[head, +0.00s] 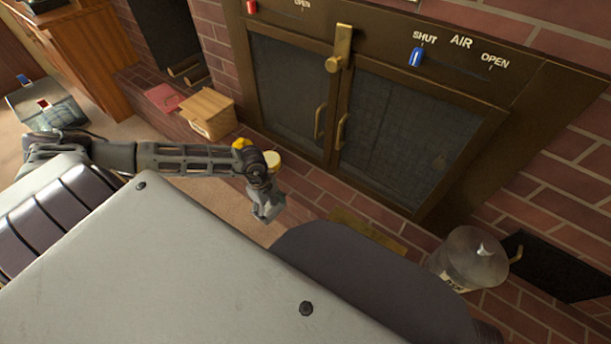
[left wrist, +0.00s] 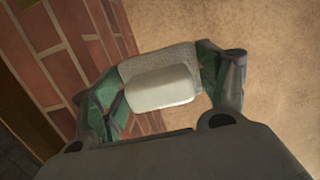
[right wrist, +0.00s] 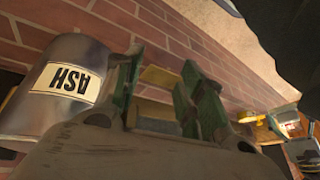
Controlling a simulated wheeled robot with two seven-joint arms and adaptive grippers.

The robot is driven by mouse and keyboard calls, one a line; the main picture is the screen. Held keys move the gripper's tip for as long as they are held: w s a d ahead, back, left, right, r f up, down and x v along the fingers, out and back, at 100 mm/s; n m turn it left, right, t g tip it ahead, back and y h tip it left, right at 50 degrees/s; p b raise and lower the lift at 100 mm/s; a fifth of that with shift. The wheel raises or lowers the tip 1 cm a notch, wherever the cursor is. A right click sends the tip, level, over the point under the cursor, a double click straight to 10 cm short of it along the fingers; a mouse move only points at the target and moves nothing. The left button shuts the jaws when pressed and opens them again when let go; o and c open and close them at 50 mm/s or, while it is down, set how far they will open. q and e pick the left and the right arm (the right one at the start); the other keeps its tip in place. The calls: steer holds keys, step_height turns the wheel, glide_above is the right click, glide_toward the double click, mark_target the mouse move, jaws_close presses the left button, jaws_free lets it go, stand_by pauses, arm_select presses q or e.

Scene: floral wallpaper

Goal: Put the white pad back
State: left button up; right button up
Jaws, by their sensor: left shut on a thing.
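The white pad (left wrist: 160,88) is between the two fingers of my left gripper (left wrist: 165,92) in the left wrist view, with a grey textured part directly behind it. My left gripper is shut on it, over the border of the brick hearth and the tan floor. In the head view my left gripper (head: 267,207) points down in front of the stove, and I cannot make out the pad there. My right gripper (right wrist: 160,85) shows only in the right wrist view. Its fingers are apart, with brick and a yellowish plate (right wrist: 161,78) visible beyond the gap.
A metal ash bucket (head: 468,262) stands on the hearth at the right, close to my right gripper. A stove with brass-handled doors (head: 385,130) stands behind. A wooden box (head: 207,112) and a pinkish flat item (head: 162,97) sit at the left. A yellowish plate (head: 367,232) lies on the bricks.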

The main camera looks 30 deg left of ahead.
steer(key=shift+s+f, duration=0.1)
arm_select(q)
steer(key=shift+w+d, duration=0.1)
steer(key=shift+w, duration=0.5)
steer(key=shift+w+d+f+b, duration=0.3)
steer(key=shift+w+b, duration=0.85)
steer(key=shift+w, duration=1.9)
steer(key=shift+w+d+f+b, duration=0.25)
steer(key=shift+w+b, duration=0.9)
steer(key=shift+w, duration=1.9)
steer(key=shift+w+d+f+b, duration=0.15)
steer(key=shift+w+f+b, duration=0.65)
steer(key=shift+w, duration=2.25)
arm_select(e)
step_height(320, 180, down, 12)
steer(key=a+t+y, duration=0.1)
steer(key=a+t, duration=0.1)
steer(key=shift+w+a+r+m+y+b, duration=0.2)
steer(key=shift+w+m+y+b, duration=0.1)
steer(key=shift+w+m+b, duration=0.1)
arm_select(q)
steer(key=shift+r, duration=0.3)
